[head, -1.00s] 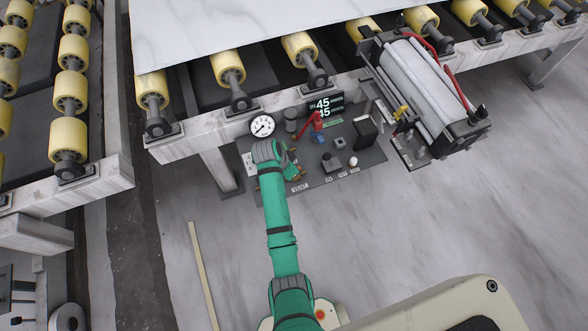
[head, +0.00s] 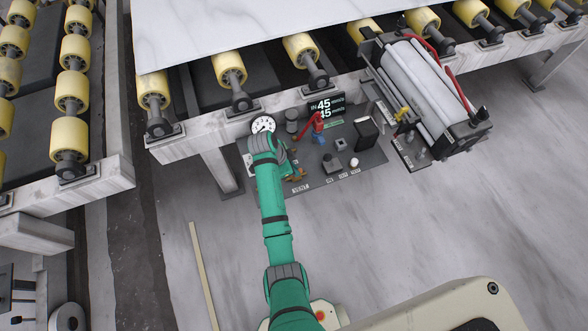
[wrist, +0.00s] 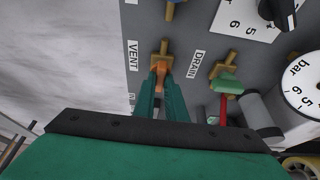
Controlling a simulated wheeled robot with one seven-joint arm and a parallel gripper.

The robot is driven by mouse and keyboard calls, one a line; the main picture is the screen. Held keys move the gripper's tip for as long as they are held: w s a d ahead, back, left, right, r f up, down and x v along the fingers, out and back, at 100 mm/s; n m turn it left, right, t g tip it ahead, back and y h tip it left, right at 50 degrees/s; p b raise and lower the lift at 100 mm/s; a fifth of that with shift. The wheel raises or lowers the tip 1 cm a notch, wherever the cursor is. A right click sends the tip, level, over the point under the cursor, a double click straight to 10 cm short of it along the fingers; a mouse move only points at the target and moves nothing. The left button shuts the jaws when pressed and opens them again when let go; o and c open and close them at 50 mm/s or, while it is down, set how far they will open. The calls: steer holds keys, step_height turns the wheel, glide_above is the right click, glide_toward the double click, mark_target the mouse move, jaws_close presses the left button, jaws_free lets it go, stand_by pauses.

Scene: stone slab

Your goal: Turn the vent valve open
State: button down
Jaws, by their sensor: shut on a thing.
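The vent valve (wrist: 162,50) is a brass fitting with an orange handle (wrist: 161,68), beside the VENT label (wrist: 133,56) in the wrist view. My gripper (wrist: 164,77) is shut on the orange handle, with its two green fingers on either side of it. The handle points from the brass body towards my palm; how far it is turned I cannot tell. In the head view my green arm reaches the left part of the dark panel (head: 372,160) and hides most of the gripper and the valve.
The drain valve, with a green handle (wrist: 227,85), sits close right of the vent valve in the wrist view. A round gauge (head: 263,125) is at the panel's left. A red lever (head: 314,122) stands further right. Rollers and the slab (head: 230,30) lie behind.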

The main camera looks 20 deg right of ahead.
steer(key=c, duration=1.8)
jaws_free()
steer(key=v, duration=1)
steer(key=shift+r, duration=0.35)
steer(key=shift+s+a, duration=0.1)
